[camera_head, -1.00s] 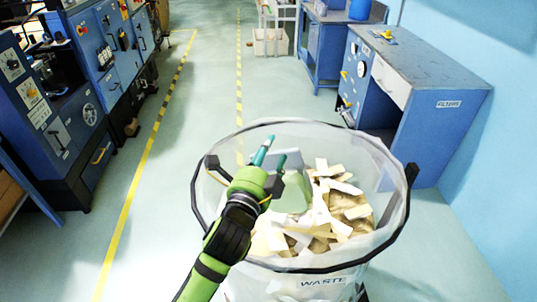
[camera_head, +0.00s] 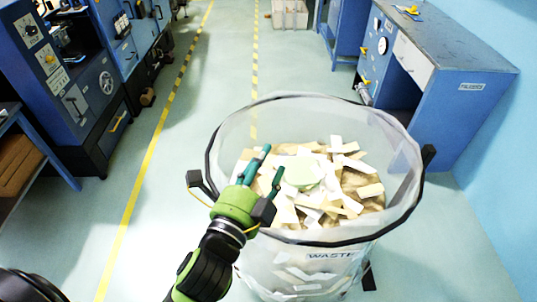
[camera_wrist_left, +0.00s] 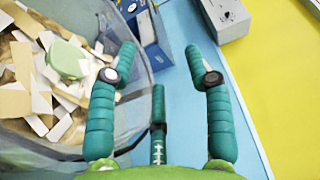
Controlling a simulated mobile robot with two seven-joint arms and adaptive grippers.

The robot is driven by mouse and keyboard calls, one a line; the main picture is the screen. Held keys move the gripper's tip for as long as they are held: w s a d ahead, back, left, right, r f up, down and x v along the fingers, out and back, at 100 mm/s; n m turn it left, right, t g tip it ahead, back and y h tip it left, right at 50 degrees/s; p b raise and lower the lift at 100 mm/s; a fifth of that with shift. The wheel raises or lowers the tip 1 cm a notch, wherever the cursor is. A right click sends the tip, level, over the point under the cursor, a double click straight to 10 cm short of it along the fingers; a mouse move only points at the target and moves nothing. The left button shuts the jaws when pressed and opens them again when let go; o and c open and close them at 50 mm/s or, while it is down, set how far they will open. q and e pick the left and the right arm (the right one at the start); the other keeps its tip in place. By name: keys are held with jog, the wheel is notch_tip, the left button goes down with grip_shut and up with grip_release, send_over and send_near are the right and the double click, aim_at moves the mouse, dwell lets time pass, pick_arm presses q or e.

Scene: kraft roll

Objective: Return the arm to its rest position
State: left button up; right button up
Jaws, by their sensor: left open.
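My left gripper (camera_head: 268,170) has teal fingers on a green body. It is open and empty, over the near left part of the waste bin's opening in the head view. In the left wrist view its fingers (camera_wrist_left: 150,75) are spread, with nothing between them. The waste bin (camera_head: 318,258) is a clear bag-like container with a dark rim and a WASTE label. A pale green rounded piece (camera_head: 302,172) lies on the scraps inside; it also shows in the left wrist view (camera_wrist_left: 67,60), apart from the fingers. My right gripper is not in view.
Cream and brown scraps (camera_head: 352,190) fill much of the bin. A blue bench (camera_head: 455,110) stands behind it at the right, near the blue wall. Blue machines (camera_head: 85,100) line the left side. The floor between, with yellow lines, is clear.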

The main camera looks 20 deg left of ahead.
pick_arm(q)
jog(key=s+a+f+n+g+y, duration=0.1)
jog(key=s+a+f+n+g, duration=0.15)
jog(key=f+n+g, duration=0.35)
jog(key=s+a+f+n+g+y, duration=0.1)
jog(key=s+a+f+n+y, duration=0.15)
jog(key=f, duration=0.55)
jog(key=s+a+f+n+g+h, duration=0.2)
jog(key=s+f+n+g, duration=0.7)
jog(key=s, duration=0.3)
notch_tip(320, 180, down, 26)
jog(key=s+b, duration=0.1)
jog(key=b, duration=0.1)
jog(key=s+a+f+g+b, duration=0.1)
jog(key=s+a+f+b, duration=0.1)
jog(key=s+f, duration=1.4)
jog(key=shift+s+a+f+m, duration=0.2)
jog(key=shift+a+m, duration=0.25)
jog(key=shift+a, duration=0.05)
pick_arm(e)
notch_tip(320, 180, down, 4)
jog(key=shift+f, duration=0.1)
pick_arm(q)
jog(key=shift+y, duration=0.25)
jog(key=shift+c, duration=0.4)
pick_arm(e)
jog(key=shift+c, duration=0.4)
